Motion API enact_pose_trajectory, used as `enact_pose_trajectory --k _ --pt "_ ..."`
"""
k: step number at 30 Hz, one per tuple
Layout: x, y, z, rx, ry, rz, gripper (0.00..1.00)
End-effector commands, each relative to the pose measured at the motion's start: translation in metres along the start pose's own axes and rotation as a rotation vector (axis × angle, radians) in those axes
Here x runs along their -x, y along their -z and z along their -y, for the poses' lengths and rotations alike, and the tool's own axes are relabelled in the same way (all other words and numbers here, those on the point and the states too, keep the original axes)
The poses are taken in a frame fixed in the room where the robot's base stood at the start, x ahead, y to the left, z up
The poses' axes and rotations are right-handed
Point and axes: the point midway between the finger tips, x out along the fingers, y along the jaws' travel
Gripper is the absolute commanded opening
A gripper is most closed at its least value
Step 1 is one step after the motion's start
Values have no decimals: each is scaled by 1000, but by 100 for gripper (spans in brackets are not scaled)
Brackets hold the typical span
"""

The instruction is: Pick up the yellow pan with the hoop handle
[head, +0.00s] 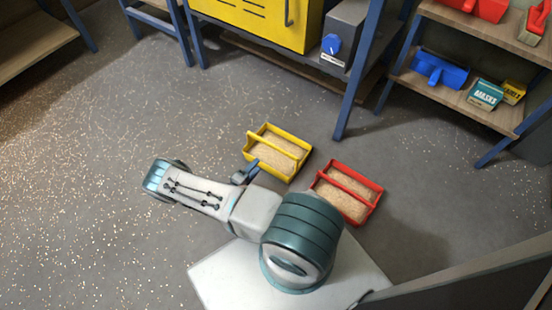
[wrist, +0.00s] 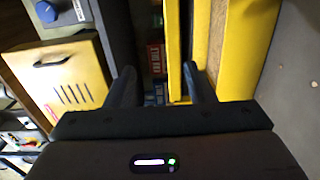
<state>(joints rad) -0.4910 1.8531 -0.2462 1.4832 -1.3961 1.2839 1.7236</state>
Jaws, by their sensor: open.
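The yellow pan (head: 257,139) stands on the floor in the head view, filled with tan grains, its hoop handle running lengthwise over the middle. It also fills the upper right of the wrist view (wrist: 237,50). My gripper (head: 246,174) is at the pan's near left side in the head view. In the wrist view my gripper (wrist: 163,78) is open with nothing held between its fingers. The right finger overlaps the pan's left part and the left finger lies left of the pan. Whether either finger touches it cannot be told.
A red pan (head: 318,184) of grain stands close to the right of the yellow one. Blue-legged shelves (head: 346,110) and a yellow cabinet (head: 262,20) stand behind. Grains litter the floor at left. A dark panel edge (head: 470,270) is at lower right.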

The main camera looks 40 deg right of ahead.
Motion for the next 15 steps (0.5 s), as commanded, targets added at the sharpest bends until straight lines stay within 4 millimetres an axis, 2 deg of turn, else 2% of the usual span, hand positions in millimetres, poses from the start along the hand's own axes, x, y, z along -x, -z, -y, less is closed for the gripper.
enact_pose_trajectory --k 1,3,8,15 --pt "-1 -4 15 2 -7 -24 49" --pt "-1 -7 24 2 -13 -49 49" --pt "-12 -9 32 -1 -17 -69 49" --pt "-58 -6 32 -1 -17 -66 49"
